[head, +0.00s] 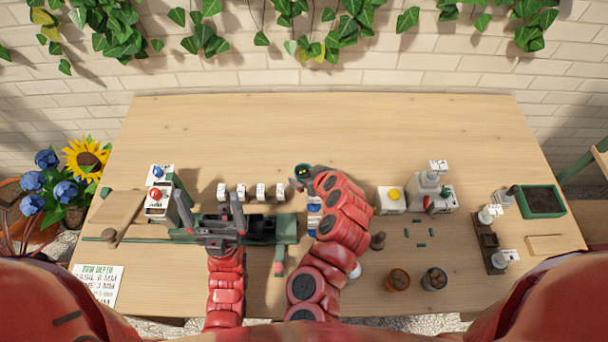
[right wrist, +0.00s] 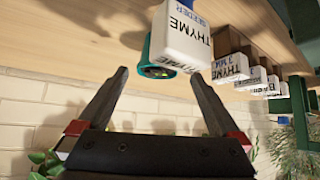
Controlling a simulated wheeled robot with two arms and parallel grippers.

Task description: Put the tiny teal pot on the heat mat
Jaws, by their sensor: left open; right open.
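A small round teal pot (right wrist: 152,62) shows in the right wrist view, just beyond and between the fingertips of my right gripper (right wrist: 159,76), which is open. A white block marked THYME (right wrist: 183,38) partly hides it. In the head view the pot (head: 303,172) is a small dark-green round thing at the tip of my right arm; the right gripper's fingers are hard to make out there. My left gripper (head: 210,205) is open and empty, over the dark green device left of centre. I cannot make out for sure which thing is the heat mat.
Several small white labelled blocks (head: 240,191) stand in a row left of the pot. The dark green device (head: 284,228) lies in front of them. Further right are a white box with a yellow knob (head: 391,200), two small brown pots, and a green tray (head: 543,215). The table's back is clear.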

